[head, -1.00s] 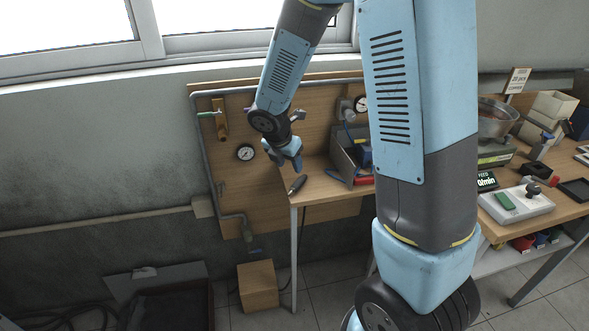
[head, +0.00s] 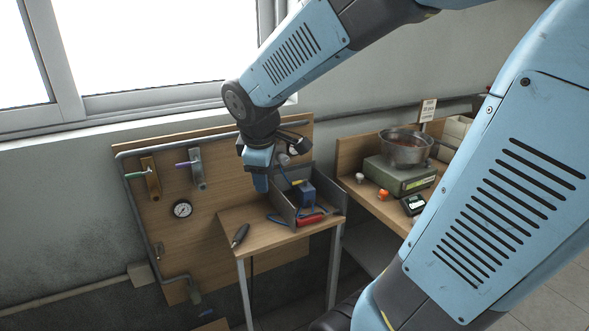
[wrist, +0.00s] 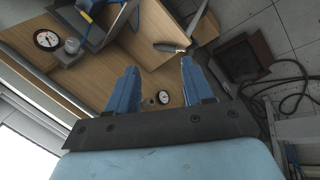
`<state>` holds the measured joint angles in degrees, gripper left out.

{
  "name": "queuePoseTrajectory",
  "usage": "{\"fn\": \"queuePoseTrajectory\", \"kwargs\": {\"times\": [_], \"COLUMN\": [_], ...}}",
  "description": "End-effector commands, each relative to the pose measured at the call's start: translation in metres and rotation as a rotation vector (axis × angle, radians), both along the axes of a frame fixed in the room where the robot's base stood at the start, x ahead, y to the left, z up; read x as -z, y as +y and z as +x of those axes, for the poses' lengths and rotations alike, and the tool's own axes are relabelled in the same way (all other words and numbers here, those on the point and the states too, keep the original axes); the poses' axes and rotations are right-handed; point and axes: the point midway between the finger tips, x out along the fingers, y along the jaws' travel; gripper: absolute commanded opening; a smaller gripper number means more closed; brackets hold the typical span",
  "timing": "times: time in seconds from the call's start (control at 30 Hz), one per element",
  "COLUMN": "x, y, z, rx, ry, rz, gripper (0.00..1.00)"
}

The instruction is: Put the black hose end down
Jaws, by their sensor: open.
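The black hose end (head: 240,235) lies on the small wooden table (head: 226,218), near its left front edge. It also shows in the wrist view (wrist: 171,47), on the wood beyond my fingertips. A thin dark line, perhaps its hose, hangs below the table edge. My gripper (head: 260,188) is above the table's back part, to the right of the hose end and apart from it. In the wrist view my two blue fingers (wrist: 159,66) are wide apart with nothing between them.
Behind are a wooden panel with a gauge (head: 182,209) and valve handles (head: 198,168). A scale with a metal bowl (head: 405,148) stands on the right bench.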

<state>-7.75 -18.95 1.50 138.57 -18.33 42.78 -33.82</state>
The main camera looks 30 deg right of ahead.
Motion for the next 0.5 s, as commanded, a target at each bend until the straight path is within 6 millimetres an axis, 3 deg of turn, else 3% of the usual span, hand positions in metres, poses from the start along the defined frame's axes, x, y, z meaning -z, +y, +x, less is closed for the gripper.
{"fn": "queuePoseTrajectory", "kwargs": {"times": [0.2,0.5], "x": [-0.033,-0.058], "y": [-0.008,-0.005], "z": [-0.050,-0.107], "rx": [0.352,0.733], "ry": [-0.103,-0.188], "rz": [0.208,0.474], "gripper": [0.51,0.51]}}
